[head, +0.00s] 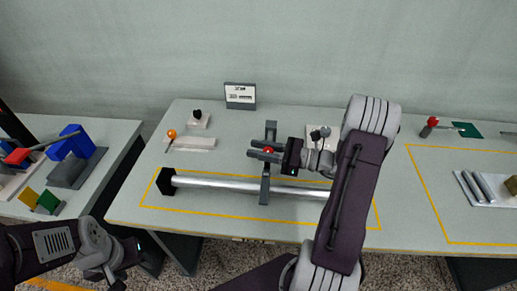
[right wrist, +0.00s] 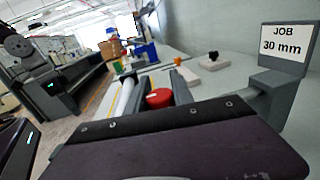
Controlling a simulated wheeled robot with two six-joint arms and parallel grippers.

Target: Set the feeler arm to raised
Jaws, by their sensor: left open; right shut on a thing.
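The feeler arm looks like a dark grey bar (head: 265,188) crossing the silver spindle rod (head: 230,184), with a red knob (head: 268,150) near its far part. My right gripper (head: 266,153) comes in from the right and is shut on the red knob. In the right wrist view the red knob (right wrist: 159,97) sits between my fingers. Whether the bar touches the rod is hard to tell. My left gripper (head: 118,268) is open and empty at the lower left, off the table.
A black block (head: 166,181) holds the rod's left end. A sign (head: 240,96) stands at the back; it reads JOB 30 mm in the wrist view. An orange knob (head: 171,134) and a black knob (head: 197,113) sit at the left.

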